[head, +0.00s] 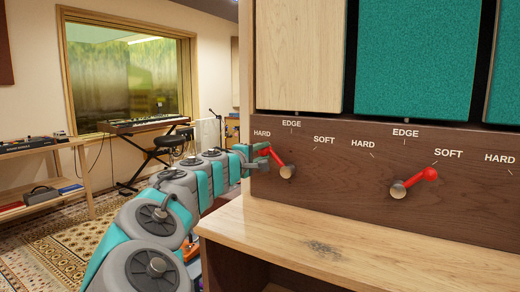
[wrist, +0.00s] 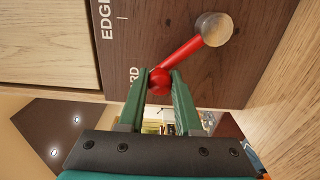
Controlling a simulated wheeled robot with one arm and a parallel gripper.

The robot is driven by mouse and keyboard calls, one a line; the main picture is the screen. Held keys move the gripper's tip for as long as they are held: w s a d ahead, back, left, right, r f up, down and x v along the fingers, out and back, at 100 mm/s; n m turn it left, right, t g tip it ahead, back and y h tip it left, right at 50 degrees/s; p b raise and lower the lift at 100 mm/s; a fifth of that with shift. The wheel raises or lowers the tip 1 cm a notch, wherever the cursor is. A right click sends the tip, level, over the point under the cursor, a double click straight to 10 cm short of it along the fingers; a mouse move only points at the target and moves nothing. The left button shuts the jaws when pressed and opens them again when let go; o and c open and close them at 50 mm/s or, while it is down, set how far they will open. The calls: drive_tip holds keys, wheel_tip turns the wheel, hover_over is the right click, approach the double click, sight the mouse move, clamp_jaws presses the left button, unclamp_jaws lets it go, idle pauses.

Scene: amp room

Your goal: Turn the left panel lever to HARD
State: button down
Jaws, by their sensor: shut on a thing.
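The left panel lever (head: 277,160) is red with a round metal hub (head: 288,171) on the dark wood strip. Its arm points up and left, toward the HARD label (head: 262,133). In the wrist view the red lever (wrist: 182,54) runs from the hub (wrist: 213,29) to a red ball tip (wrist: 160,80). My gripper (wrist: 161,84) has its green fingers on either side of the ball, shut on it. In the head view my gripper (head: 258,158) reaches the lever from the left. The HARD label is partly hidden by a finger in the wrist view.
A second red lever (head: 415,182) to the right points toward SOFT. A wooden ledge (head: 330,245) juts out below the strip. Teal panels (head: 418,60) stand above. A keyboard (head: 145,125) and a shelf (head: 40,170) are further off at left.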

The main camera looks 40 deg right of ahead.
idle(0.4)
drive_tip(key=c, duration=0.6)
unclamp_jaws()
drive_tip(key=shift+w, duration=0.1)
drive_tip(key=shift+a, duration=0.1)
drive_tip(key=b+v, duration=0.1)
drive_tip(key=v, duration=0.6)
drive_tip(key=shift+s+a, duration=0.2)
drive_tip(key=shift+a, duration=0.15)
drive_tip(key=shift+w, duration=0.1)
